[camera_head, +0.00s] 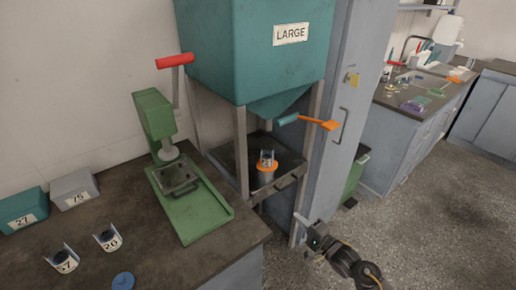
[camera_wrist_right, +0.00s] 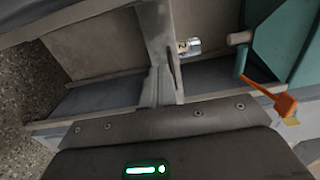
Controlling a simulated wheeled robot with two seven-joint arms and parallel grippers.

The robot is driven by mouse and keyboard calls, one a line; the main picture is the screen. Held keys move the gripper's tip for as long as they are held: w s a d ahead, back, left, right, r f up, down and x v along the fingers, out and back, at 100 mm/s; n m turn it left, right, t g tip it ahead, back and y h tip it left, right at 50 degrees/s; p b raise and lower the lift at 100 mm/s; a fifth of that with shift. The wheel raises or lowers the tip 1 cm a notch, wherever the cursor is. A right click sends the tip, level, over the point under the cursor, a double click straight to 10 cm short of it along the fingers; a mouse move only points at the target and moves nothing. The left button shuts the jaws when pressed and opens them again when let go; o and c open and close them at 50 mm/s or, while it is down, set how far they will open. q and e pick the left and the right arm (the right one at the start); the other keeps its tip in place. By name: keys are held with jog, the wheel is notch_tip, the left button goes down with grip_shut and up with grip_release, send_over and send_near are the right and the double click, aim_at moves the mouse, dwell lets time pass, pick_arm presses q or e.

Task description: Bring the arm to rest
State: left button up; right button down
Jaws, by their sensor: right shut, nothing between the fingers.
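My right gripper (camera_head: 299,218) is at the lower middle of the head view, its arm coming in from the lower right. It is shut and empty, in front of the grey cabinet side and to the right of the hopper stand. In the right wrist view its dark body (camera_wrist_right: 200,130) with a green light fills the bottom. My left gripper is not in view.
A teal hopper (camera_head: 255,45) marked LARGE stands over an orange-rimmed cup (camera_head: 266,170). Its orange lever (camera_head: 318,122) sticks out right. A green press (camera_head: 190,200) and labelled cups (camera_head: 108,238) stand on the dark bench. Open floor (camera_head: 415,215) lies right.

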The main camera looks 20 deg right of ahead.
jog(key=s+d+f+n+g+h, duration=0.2)
jog(key=s+f+n, duration=0.25)
jog(key=f, duration=0.45)
jog(key=s+d+f+n+g+h, duration=0.1)
jog(key=s+f+n+g+h, duration=0.15)
jog(key=s+f, duration=0.45)
jog(key=s+d+f+n+g+h, duration=0.1)
jog(key=s+d+f+n+g, duration=0.3)
jog(key=f, duration=0.7)
jog(key=s+a+f+n+g, duration=0.1)
jog(key=s+f, duration=0.4)
jog(key=s, duration=0.5)
jog(key=s+a+f+n+g+h, duration=0.1)
jog(key=s+a+f+n+g, duration=0.1)
jog(key=s, duration=0.9)
jog(key=s+a+f+n+g, duration=0.2)
jog(key=s+a+f+g, duration=0.2)
jog(key=s+f, duration=0.4)
jog(key=s, duration=0.3)
jog(key=shift+s+a, duration=0.2)
jog(key=shift+a, duration=0.2)
